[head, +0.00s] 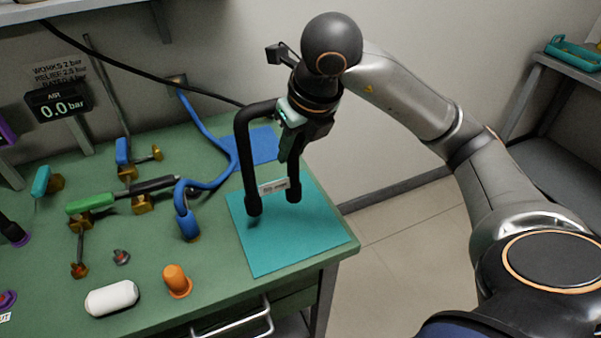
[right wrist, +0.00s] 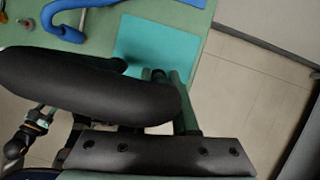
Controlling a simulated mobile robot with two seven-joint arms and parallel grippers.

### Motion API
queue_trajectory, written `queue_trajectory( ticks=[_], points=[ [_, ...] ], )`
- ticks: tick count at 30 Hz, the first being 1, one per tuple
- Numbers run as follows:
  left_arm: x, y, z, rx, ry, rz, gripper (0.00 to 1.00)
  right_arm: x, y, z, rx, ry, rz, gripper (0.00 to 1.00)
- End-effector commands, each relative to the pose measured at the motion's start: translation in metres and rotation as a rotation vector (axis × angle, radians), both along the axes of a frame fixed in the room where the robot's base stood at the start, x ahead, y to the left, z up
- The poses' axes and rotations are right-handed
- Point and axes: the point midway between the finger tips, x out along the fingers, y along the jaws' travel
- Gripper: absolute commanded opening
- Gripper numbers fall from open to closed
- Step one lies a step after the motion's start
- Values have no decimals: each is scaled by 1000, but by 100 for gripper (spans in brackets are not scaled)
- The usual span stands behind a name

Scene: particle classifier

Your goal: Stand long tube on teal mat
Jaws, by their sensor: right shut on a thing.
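A black tube (head: 241,150), bent like an upside-down U with a pale label plate (head: 272,187) between its legs, is upright over the teal mat (head: 300,246). My right gripper (head: 288,125) is shut on its upper part. Both lower ends point down over the mat's back half; I cannot tell whether they touch it. In the right wrist view the black tube (right wrist: 90,88) crosses close to the camera and hides much, with the teal mat (right wrist: 150,45) behind it.
A blue mat (head: 252,146) lies behind the teal one. A bent blue tube (head: 186,215) stands to the left. An orange plug (head: 176,280), a white capsule (head: 111,298) and a green-handled tool (head: 91,203) lie farther left. The bench's right edge is beside the teal mat.

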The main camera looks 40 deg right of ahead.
Motion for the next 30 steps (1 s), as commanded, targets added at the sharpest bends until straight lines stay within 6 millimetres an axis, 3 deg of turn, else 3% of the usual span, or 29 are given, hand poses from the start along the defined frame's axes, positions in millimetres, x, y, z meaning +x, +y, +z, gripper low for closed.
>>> queue_trajectory(
  ticks=[1,9,15,27,28,30],
  points=[
    [0,1,-4,1,0,1,50,1,-8,-10,-2,2,-6,0],
    [-2,2,-8,3,3,2,50,6,-24,-29,-2,0,-4,0],
    [-1,2,-11,3,-3,4,50,5,-22,-54,0,-2,0,0],
    [-1,3,-13,3,-6,4,50,6,-21,-60,1,-4,0,0],
    [-1,3,-12,3,-6,4,50,5,-21,-60,1,-2,0,28],
    [-1,3,-11,3,-5,5,50,5,-21,-58,1,-2,0,36]
  ],
)
